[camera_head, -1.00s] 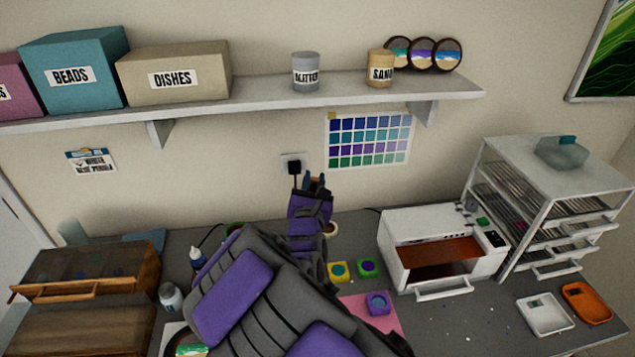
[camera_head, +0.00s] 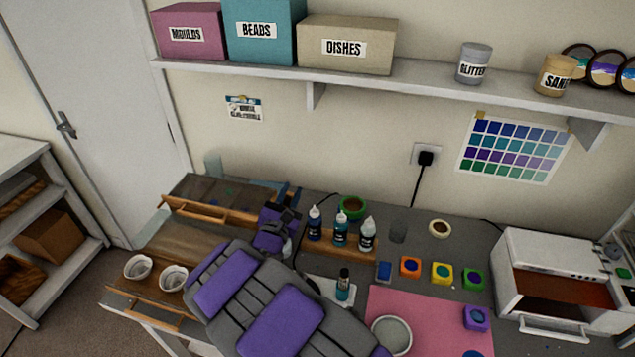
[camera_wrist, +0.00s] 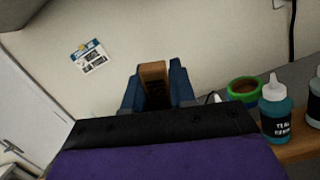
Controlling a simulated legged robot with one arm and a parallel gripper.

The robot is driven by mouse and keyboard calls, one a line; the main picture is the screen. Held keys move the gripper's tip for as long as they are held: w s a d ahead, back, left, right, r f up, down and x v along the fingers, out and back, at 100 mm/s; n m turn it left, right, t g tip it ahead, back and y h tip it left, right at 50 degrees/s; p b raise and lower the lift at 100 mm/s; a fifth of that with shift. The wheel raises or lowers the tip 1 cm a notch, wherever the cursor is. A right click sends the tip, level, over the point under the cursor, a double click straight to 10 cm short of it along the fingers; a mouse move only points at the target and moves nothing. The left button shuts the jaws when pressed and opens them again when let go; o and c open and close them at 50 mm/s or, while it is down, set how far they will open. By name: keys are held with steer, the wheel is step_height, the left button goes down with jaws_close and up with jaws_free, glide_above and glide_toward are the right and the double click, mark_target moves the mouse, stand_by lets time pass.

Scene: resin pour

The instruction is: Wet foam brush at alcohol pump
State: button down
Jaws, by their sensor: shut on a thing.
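My gripper (camera_head: 288,196) is over the back left of the bench, near the wooden drawer boxes and left of the dropper bottles. In the wrist view, its blue fingers are shut on a brown wooden piece (camera_wrist: 153,70), which looks like the foam brush's handle. I cannot tell for sure which container is the alcohol pump. A small bottle with a dark top (camera_head: 343,284) stands on a white tray in front of the dropper bottles. A pale translucent container (camera_head: 213,166) stands at the back left.
A pink mat (camera_head: 435,309) holds a grey cup (camera_head: 391,334). Two white cups (camera_head: 137,267) stand at left. A shelf (camera_head: 420,77) hangs above; an open white oven (camera_head: 555,275) is at right.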

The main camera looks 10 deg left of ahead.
steer(key=shift+s+a+f, duration=0.2)
steer(key=shift+a+f, duration=0.05)
steer(key=shift+a, duration=0.15)
steer(key=shift+s+a+f, duration=0.15)
steer(key=shift+a+f, duration=0.05)
steer(key=shift+a, duration=0.2)
steer(key=shift+f, duration=0.25)
steer(key=shift+d+f+b, duration=0.2)
steer(key=shift+f+b, duration=0.65)
steer(key=shift+f, duration=1.05)
steer(key=shift+a+f, duration=0.1)
steer(key=shift+f, duration=0.65)
steer(key=shift+f+b, duration=0.55)
steer(key=shift+f, duration=0.4)
steer(key=shift+r+p, duration=1.25)
steer(key=shift+r, duration=2.3)
